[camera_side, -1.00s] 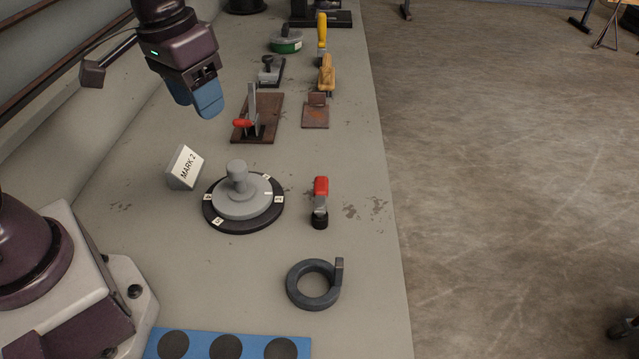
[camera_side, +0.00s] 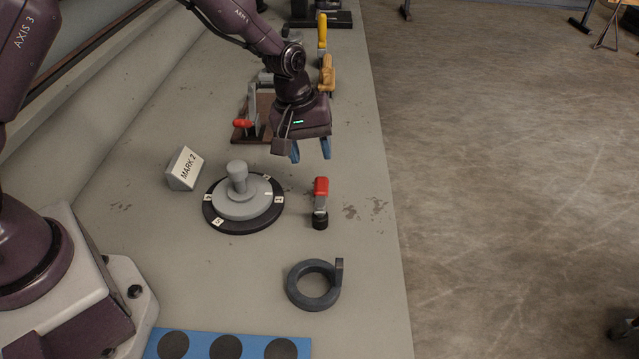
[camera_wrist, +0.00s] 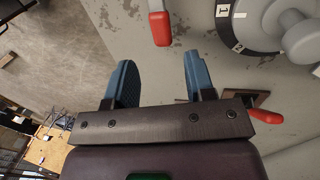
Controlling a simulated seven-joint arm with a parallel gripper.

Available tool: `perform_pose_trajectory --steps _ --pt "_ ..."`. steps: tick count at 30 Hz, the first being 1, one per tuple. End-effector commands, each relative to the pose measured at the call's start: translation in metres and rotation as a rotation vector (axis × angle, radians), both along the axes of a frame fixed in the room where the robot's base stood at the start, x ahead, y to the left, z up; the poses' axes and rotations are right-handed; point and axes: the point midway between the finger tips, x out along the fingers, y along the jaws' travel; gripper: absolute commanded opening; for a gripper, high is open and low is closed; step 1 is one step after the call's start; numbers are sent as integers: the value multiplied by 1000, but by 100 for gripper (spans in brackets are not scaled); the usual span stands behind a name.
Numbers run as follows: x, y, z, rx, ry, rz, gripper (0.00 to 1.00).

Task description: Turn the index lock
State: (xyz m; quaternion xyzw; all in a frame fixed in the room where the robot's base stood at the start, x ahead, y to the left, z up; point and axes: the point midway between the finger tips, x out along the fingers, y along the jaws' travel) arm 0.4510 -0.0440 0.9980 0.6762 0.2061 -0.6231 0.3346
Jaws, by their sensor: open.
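The index lock is a grey disc with an upright knob (camera_side: 237,178) on a dark round base (camera_side: 242,229) with white number labels. In the wrist view the knob (camera_wrist: 302,38) is at the upper right, and a label reading 1 shows on the base (camera_wrist: 222,28). A sign (camera_side: 185,168) reading MARK 2 stands to its left. My gripper (camera_side: 311,153) is open and empty, above the bench to the upper right of the lock. Its two blue fingers (camera_wrist: 158,82) show apart in the wrist view. Nothing is between them.
A dark ring with a tab (camera_side: 314,306) lies in front. A red-tipped clamp (camera_side: 243,123) stands behind. The bench's right edge is close.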

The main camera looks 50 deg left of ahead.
Motion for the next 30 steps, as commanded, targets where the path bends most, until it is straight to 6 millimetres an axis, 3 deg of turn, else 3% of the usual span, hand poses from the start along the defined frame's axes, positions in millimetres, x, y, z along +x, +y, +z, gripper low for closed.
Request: perform_pose_trajectory --steps 6,12,18,26,30 --pt "5 -7 -48 1 5 -3 50" --pt "10 -11 -76 0 1 -2 50" --pt "12 -13 -87 0 0 -2 50" --pt "12 -13 -88 1 -1 -3 50" --pt "12 -12 -88 1 -1 -2 17"
